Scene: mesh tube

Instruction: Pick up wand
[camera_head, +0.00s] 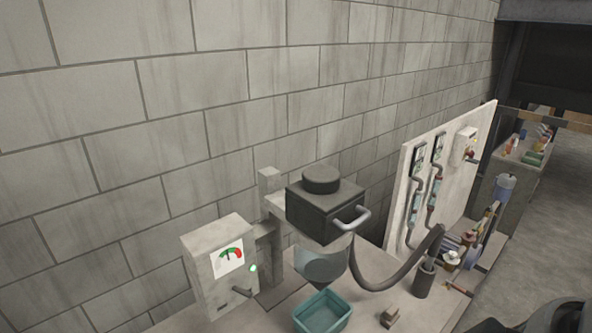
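A thick dark hose (378,282) loops from the dark box unit to a thin dark upright piece (435,243), which looks like the wand. This piece leans slightly and its lower end seems to stand in a dark grey cylindrical holder (424,280) on the bench. I cannot tell exactly where hose ends and wand begins. Neither of my grippers can be made out. A dark rounded shape cut off at the bottom right corner may be part of my own body.
The dark box unit (322,212) with a light handle stands above a translucent bowl. A teal tray (322,312), a small brown block (389,317) and a gauge box (221,265) are nearby. A white panel (452,165) with instruments stands behind the holder. Open floor lies right.

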